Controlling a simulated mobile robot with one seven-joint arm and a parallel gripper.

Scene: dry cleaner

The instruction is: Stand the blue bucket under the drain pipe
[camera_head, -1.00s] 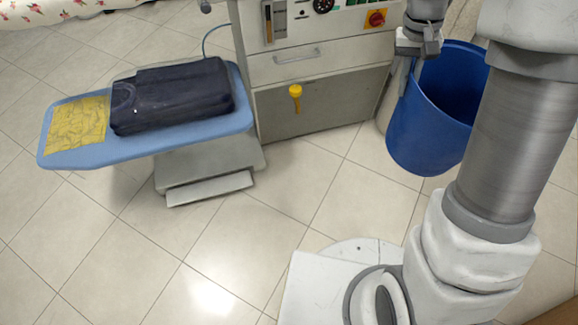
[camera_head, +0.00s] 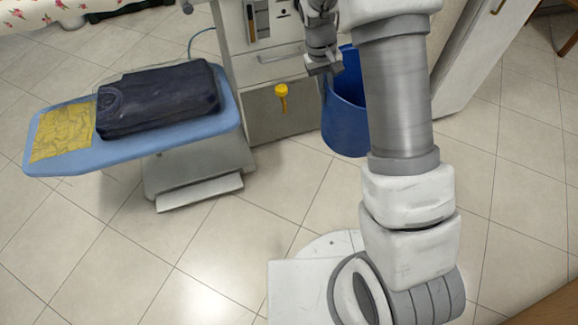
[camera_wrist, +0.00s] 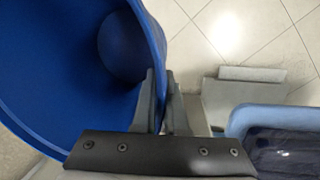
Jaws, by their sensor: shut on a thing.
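The blue bucket (camera_head: 343,118) is upright in front of the right part of the grey machine, partly hidden by my arm in the head view. My gripper (camera_head: 325,70) is shut on the bucket's left rim. In the wrist view my gripper's fingers (camera_wrist: 166,78) pinch the bucket wall (camera_wrist: 60,75), one inside and one outside, and the bucket looks empty. I cannot tell whether its base touches the floor. A yellow fitting (camera_head: 282,97), seemingly the drain pipe, sticks out low on the machine's front, left of the bucket and apart from it.
A blue ironing board (camera_head: 70,165) with a dark folded garment (camera_head: 158,98) and yellow cloth (camera_head: 64,131) stands left of the fitting, on a grey base (camera_head: 200,165). The tiled floor (camera_head: 270,190) below the fitting is clear. A pale cabinet (camera_head: 470,60) stands right.

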